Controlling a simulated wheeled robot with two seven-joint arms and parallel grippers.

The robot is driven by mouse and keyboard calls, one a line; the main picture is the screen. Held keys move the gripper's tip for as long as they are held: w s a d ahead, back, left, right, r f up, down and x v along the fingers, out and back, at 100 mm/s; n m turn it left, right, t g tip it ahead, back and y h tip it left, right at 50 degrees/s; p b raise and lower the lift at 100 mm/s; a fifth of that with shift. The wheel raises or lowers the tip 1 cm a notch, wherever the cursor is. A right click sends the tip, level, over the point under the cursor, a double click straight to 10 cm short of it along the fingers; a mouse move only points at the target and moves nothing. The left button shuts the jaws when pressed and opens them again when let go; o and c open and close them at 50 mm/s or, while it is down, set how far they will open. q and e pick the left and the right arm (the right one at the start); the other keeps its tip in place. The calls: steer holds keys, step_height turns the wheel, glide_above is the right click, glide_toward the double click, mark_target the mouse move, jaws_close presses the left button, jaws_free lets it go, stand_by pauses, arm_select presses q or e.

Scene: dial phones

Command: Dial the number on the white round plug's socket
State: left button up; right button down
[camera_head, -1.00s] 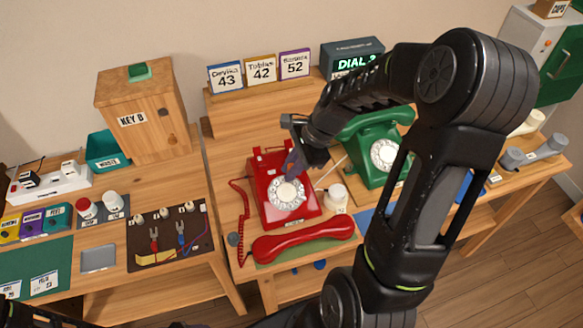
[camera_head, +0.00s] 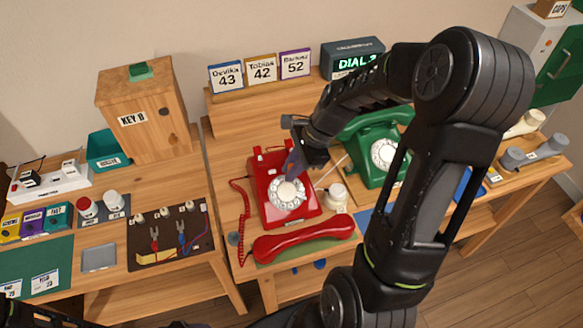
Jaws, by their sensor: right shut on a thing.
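A red rotary phone (camera_head: 268,209) stands on the middle table, with its pale round dial (camera_head: 287,193) facing up. Its red handset (camera_head: 304,239) lies off the hook in front of it. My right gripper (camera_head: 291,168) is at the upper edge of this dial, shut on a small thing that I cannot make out. A green rotary phone (camera_head: 371,138) stands to the right, partly behind my right arm. At the far left, a white power strip (camera_head: 50,185) holds dark and white plugs; their socket numbers are too small to read. My left gripper is not visible.
Name cards with 43 (camera_head: 227,77), 42 (camera_head: 261,69) and 52 (camera_head: 295,64) stand behind the phone. A dark display (camera_head: 352,58) reads "DIAL", its end hidden by my arm. A white-lidded jar (camera_head: 336,197) stands close right of the red phone.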

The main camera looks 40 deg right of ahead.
steer(key=shift+w+f, duration=0.1)
steer(key=shift+f, duration=0.15)
stand_by(0.4)
steer(key=shift+s+d+f, duration=0.1)
steer(key=shift+s+d, duration=0.25)
steer(key=shift+s, duration=0.15)
steer(key=shift+s+f, duration=0.1)
steer(key=shift+s, duration=0.05)
steer(key=shift+s+d+f+b, duration=0.15)
steer(key=shift+s+b, duration=0.15)
steer(key=shift+s, duration=0.25)
steer(key=shift+s+f, duration=0.25)
steer(key=shift+s, duration=0.3)
stand_by(0.4)
